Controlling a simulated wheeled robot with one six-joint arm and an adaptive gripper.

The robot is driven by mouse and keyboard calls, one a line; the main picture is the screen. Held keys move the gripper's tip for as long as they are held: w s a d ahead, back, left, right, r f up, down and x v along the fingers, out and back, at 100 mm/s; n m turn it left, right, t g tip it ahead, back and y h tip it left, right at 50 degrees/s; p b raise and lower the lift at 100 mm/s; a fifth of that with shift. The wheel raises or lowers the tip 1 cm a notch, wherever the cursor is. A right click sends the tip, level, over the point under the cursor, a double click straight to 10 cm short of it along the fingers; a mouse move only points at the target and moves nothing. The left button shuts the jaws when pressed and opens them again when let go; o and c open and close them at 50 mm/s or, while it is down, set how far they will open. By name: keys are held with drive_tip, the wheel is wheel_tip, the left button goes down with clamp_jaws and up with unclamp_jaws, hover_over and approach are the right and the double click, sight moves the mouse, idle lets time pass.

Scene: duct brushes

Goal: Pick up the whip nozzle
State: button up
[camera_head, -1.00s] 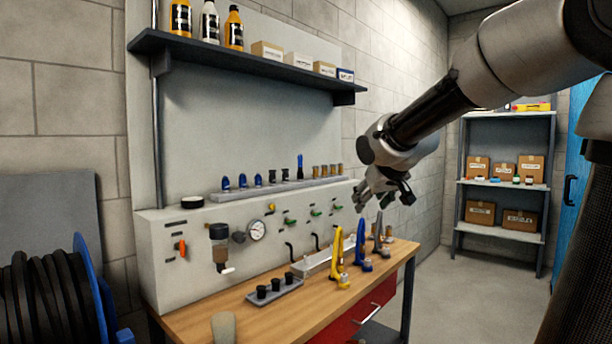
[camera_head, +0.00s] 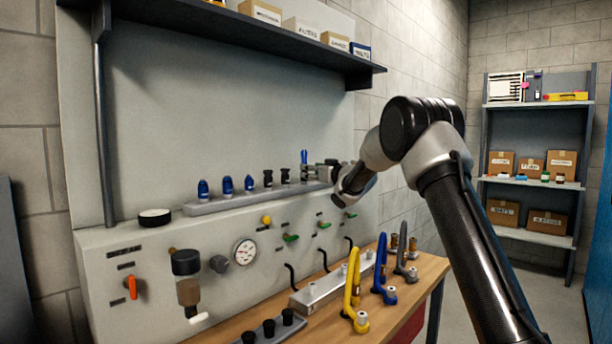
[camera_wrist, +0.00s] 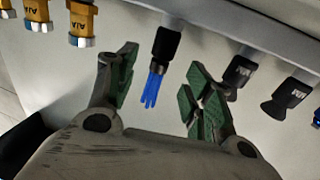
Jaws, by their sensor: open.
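The whip nozzle (camera_head: 304,157) has blue strands on a black base and stands upright on the grey rail in the head view. It also shows in the wrist view (camera_wrist: 154,84), its black collar at the rail and its blue strands pointing between my finger pads. In the wrist view my gripper (camera_wrist: 164,80) is open, with green pads on either side of the nozzle. I see no clear contact, and the depth between them is hard to tell.
The rail (camera_head: 217,203) also carries blue-tipped nozzles (camera_head: 227,185) and black nozzles (camera_wrist: 287,97) close to my right finger. Brass pieces (camera_wrist: 82,22) stand on the other side. A shelf (camera_head: 230,30) hangs above. Yellow, blue and grey handled tools stand on the bench below.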

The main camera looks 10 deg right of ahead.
drive_tip(key=x, duration=0.5)
drive_tip(key=shift+w+r, duration=0.2)
drive_tip(key=shift+w, duration=0.05)
drive_tip(key=shift+a, duration=0.1)
drive_tip(key=c, duration=1.1)
